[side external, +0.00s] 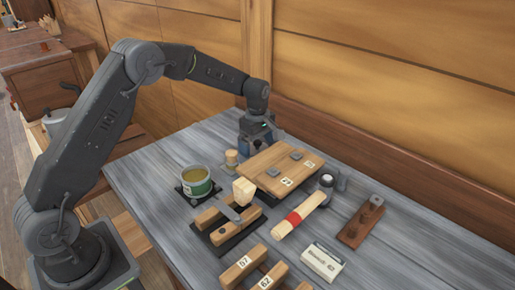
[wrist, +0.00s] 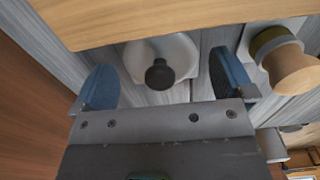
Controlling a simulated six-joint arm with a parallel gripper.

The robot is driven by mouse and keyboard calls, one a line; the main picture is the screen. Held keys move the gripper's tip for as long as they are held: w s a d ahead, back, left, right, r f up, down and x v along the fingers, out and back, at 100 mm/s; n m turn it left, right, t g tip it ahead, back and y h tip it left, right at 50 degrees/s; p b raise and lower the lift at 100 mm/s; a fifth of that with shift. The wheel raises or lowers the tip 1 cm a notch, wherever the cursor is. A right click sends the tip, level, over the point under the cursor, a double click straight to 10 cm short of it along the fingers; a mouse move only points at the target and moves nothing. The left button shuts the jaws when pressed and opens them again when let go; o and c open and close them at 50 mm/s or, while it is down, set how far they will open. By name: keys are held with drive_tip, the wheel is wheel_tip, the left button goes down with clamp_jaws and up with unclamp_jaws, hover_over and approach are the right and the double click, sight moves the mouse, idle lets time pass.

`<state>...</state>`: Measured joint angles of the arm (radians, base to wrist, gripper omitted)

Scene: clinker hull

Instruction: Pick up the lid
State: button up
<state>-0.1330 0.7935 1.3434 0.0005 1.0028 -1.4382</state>
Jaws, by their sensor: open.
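In the wrist view, a pale grey round lid (wrist: 183,50) with a black knob lies on the grey table, its far edge close to or under a wooden board. My gripper (wrist: 163,75) is open, with one blue finger on each side of the lid and the knob between them. I cannot tell how high the fingers are above the table. In the side view my gripper (side external: 259,133) points down at the far edge of the table, behind the board. The lid is mostly or wholly hidden there.
The numbered wooden board (side external: 270,160) lies just in front of my gripper. A wooden peg-like piece (side external: 231,159) stands close beside it. A green-labelled tin (side external: 196,184), a red-banded tool (side external: 300,215) and wooden blocks lie nearer. The wooden wall (side external: 380,75) rises behind.

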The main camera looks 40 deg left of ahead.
drive_tip(key=shift+c, duration=0.3)
drive_tip(key=c, duration=0.8)
drive_tip(key=shift+r, duration=0.1)
